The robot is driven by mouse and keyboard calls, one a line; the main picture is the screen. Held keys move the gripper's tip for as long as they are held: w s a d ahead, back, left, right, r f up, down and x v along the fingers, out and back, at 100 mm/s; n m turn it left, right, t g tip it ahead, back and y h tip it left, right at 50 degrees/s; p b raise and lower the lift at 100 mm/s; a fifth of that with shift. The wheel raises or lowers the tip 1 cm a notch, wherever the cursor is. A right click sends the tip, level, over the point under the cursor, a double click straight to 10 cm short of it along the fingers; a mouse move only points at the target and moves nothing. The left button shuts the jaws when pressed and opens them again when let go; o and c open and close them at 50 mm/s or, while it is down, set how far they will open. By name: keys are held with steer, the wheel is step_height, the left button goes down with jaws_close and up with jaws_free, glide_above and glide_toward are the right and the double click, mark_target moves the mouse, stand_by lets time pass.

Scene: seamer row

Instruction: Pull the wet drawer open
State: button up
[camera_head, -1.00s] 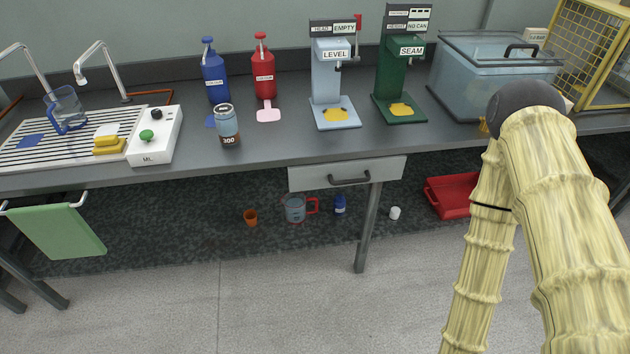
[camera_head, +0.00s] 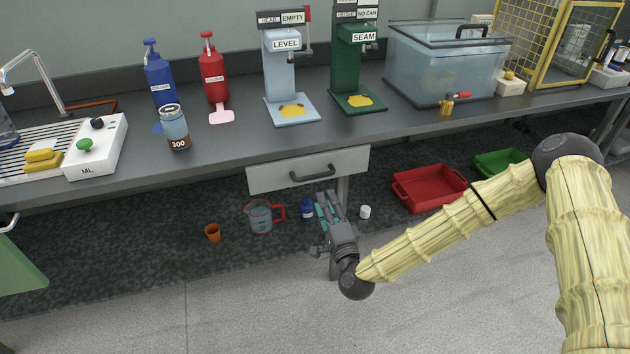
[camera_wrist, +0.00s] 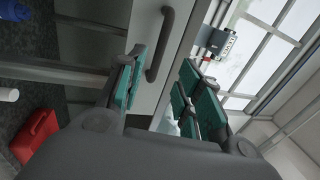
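The drawer (camera_head: 268,178) is a light grey front under the counter's edge, with a dark bar handle (camera_head: 312,174). It looks closed, flush under the counter. No label shows on it. My gripper (camera_head: 328,202) is below and in front of the drawer in the head view, its fingers pointing up toward it. In the wrist view the teal finger pads of my gripper (camera_wrist: 160,92) are spread apart and empty. The handle (camera_wrist: 160,45) shows beyond and between the fingers there, and I see no contact with it.
A table leg (camera_head: 343,188) stands just behind my gripper. On the lower level are a measuring jug (camera_head: 260,217), an orange cup (camera_head: 213,232), a blue bottle (camera_head: 307,208), a white cup (camera_head: 365,212) and a red tray (camera_head: 428,188). The floor in front is clear.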

mark_target(315, 175)
steer(key=x, duration=1)
steer(key=shift+w, duration=0.1)
jaws_close()
